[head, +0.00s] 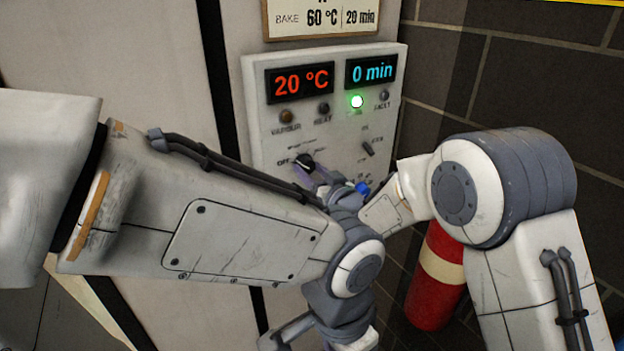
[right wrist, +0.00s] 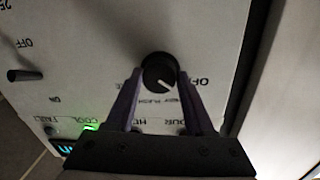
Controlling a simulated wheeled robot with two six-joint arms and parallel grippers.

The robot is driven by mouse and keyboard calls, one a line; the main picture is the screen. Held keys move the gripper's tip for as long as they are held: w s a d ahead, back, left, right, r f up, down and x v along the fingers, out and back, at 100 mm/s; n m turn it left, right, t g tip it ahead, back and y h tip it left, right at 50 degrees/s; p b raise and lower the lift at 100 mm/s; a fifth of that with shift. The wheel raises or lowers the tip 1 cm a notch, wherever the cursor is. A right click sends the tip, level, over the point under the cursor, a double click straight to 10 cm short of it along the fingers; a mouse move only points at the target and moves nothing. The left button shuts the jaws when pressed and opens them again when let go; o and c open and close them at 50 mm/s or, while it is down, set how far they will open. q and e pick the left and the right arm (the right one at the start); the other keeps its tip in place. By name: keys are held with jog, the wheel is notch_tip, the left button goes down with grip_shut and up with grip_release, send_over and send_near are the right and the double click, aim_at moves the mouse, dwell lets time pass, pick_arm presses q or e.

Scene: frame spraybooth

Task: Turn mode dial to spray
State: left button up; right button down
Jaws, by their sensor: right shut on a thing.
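The mode dial (head: 304,161) is a round black knob on the white control panel (head: 262,125), with OFF printed to its left in the head view. My right gripper (head: 310,171) is at the dial, its purple fingers pointing up at it and partly hidden by my left arm. In the right wrist view the fingers of my right gripper (right wrist: 160,76) are shut on the dial (right wrist: 160,68), one on each side. The spray label is too small to read. My left gripper's fingers do not show.
Displays read 20 °C (head: 301,82) and 0 min (head: 371,71). A green lamp (head: 357,101) is lit. A small black switch (head: 368,149) sits right of the dial. A red cylinder (head: 433,290) stands below by the brick wall. My left forearm crosses close in front of the panel.

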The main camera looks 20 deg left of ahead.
jog(key=shift+m+b, duration=0.65)
jog(key=shift+m, duration=0.55)
jog(key=shift+m+g+b, duration=0.3)
jog(key=shift+m+b, duration=0.1)
jog(key=shift+m, duration=0.7)
jog(key=shift+r+m, duration=0.1)
jog(key=shift+m, duration=0.2)
jog(key=shift+a, duration=0.1)
jog(key=shift+c, duration=1.3)
grip_release()
